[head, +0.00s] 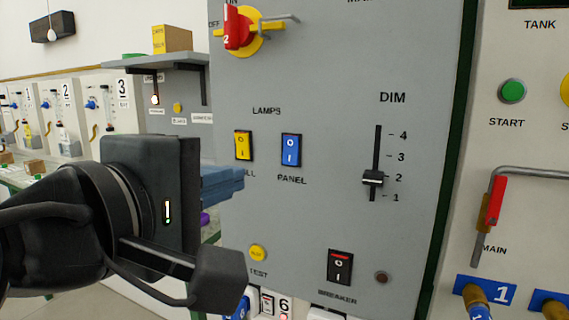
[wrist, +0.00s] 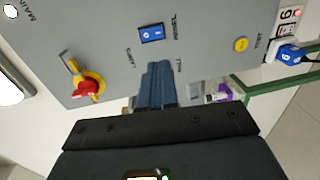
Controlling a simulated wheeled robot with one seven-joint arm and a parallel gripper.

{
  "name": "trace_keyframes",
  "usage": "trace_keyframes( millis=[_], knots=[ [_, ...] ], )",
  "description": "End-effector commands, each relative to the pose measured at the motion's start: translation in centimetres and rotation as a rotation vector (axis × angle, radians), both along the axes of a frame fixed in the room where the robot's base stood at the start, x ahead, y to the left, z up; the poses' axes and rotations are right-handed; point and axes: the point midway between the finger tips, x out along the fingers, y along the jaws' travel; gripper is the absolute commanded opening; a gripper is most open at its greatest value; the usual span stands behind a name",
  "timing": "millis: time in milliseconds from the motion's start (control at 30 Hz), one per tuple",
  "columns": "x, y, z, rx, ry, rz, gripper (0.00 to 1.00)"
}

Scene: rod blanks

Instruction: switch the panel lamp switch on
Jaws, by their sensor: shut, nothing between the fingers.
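The panel lamp switch (head: 291,150) is a blue rocker marked O above I, over the word PANEL on the grey panel (head: 330,60). I cannot tell which way it is tipped. In the wrist view the blue switch (wrist: 151,33) is just beyond my fingertips, with a gap in the picture. My gripper (head: 238,178) is shut and empty, its blue fingers together, left of and slightly below the blue switch. In the wrist view my gripper (wrist: 159,64) points toward the panel; whether it touches is unclear. The fingers hide the neighbouring yellow switch there.
The yellow rocker (head: 243,145) is left of the blue one. A red rotary handle (head: 238,28) is above, the DIM slider (head: 373,179) right. Below are a yellow TEST button (head: 258,253) and a black breaker switch (head: 340,267). A bent grey pipe (head: 530,172) is at right.

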Motion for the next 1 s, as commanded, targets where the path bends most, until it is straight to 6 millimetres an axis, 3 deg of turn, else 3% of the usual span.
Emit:
trace_keyframes(
  millis=[200, 367, 800, 1000],
  knots=[
    [0.2, -0.1, 0.0, 0.0, 0.0, 0.0, 0.0],
    [1.6, -0.6, -0.2, 0.0, 0.001, -0.001, 0.0],
    [9.4, -3.5, -1.2, 0.0, 0.0, -0.002, 0.0],
    [12.0, -4.4, -1.6, -0.001, 0.001, 0.0, 0.0]
  ],
)
